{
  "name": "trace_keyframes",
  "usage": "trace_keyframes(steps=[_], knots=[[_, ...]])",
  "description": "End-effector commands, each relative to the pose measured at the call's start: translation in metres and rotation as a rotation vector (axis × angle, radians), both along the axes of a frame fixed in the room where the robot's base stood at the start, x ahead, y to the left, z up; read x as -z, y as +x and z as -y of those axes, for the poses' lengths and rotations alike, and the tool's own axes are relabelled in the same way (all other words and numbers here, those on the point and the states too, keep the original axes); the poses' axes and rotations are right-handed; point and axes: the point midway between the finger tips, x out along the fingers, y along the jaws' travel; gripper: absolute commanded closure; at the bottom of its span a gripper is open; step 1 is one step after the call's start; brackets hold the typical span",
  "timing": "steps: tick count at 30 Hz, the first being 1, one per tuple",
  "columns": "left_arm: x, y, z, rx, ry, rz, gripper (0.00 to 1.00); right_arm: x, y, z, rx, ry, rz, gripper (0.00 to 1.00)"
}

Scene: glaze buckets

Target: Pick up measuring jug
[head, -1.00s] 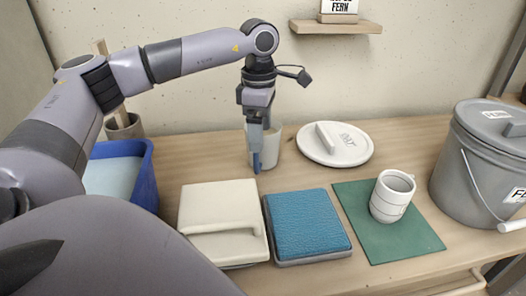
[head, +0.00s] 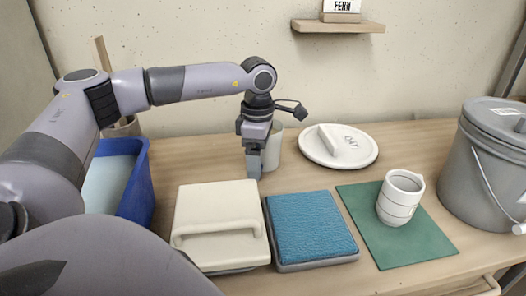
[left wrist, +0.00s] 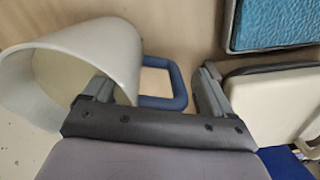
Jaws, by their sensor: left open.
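The measuring jug is a pale grey cylinder with a blue handle. In the head view the jug (head: 275,148) stands at the back of the table, partly hidden by my left gripper (head: 254,170). In the left wrist view the jug (left wrist: 90,55) is large at the left, its mouth toward the lower left. Its blue loop handle (left wrist: 178,88) shows between the open fingers of my left gripper (left wrist: 155,92). One finger overlaps the jug's wall in the picture; contact cannot be told. My right gripper is not in view.
A white round lid (head: 362,158) lies right of the jug. In front are a cream lidded box (head: 215,212) and a blue pad (head: 310,228). A white mug (head: 401,205) stands on a green mat (head: 432,243). A grey bucket (head: 478,180) is right, a blue tub (head: 140,190) left.

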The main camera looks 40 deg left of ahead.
Motion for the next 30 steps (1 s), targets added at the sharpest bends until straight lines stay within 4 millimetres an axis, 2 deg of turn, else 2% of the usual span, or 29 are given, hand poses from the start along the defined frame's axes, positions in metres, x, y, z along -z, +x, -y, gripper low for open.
trace_keyframes(steps=[1,6,9,23,30], knots=[[0.0,0.0,0.0,0.0,0.0,0.0,0.15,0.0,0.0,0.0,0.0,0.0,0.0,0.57],[0.0,0.0,0.0,0.0,-0.001,-0.001,0.71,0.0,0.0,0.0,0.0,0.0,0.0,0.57],[0.0,0.0,0.0,0.0,-0.001,-0.001,1.0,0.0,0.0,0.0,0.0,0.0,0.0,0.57],[-0.003,0.0,0.001,0.002,-0.002,-0.001,1.0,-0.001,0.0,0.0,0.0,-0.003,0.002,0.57],[-0.016,0.001,0.001,0.001,-0.001,0.002,1.0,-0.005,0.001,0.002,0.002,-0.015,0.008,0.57]])
